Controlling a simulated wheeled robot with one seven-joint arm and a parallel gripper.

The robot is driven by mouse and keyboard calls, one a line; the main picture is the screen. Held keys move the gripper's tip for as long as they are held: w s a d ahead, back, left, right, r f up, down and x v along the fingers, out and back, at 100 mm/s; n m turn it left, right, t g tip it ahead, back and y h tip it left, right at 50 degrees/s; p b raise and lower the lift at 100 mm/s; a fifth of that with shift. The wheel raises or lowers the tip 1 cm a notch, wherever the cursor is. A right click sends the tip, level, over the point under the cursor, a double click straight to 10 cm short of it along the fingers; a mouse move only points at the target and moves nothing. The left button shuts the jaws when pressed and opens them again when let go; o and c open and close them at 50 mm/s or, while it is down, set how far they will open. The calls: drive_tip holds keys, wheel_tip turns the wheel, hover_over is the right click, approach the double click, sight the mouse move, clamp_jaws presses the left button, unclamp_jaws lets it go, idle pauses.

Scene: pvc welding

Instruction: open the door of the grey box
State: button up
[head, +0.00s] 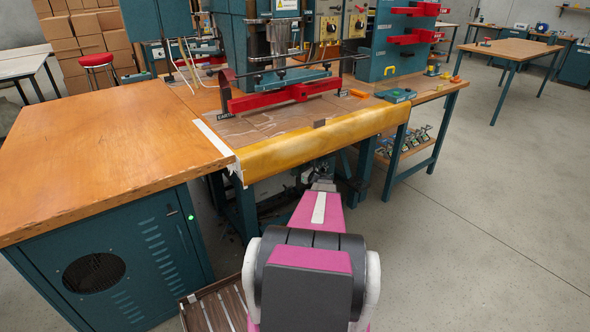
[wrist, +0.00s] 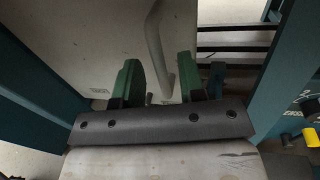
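In the wrist view, the grey box (wrist: 85,45) fills the upper left and middle, its pale flat face towards me. A curved grey bar handle (wrist: 154,45) stands out from that face. My gripper (wrist: 160,70) has two green fingers spread apart, with the lower part of the handle showing between them. I cannot tell whether either finger touches the handle. No gap shows at the door's edge. In the head view my pink and dark arm reaches under the workbench, and its end is hidden there. The grey box cannot be made out in that view.
The wooden workbench (head: 110,148) with its yellow front edge (head: 320,142) overhangs my arm. A blue cabinet (head: 125,260) stands to the left and a blue bench leg (head: 397,155) to the right. Dark rails (wrist: 235,47) lie right of the box. Open floor (head: 490,190) is at right.

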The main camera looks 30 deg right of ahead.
drive_tip(key=shift+x, duration=1.1)
clamp_jaws()
drive_tip(key=shift+s, duration=0.1)
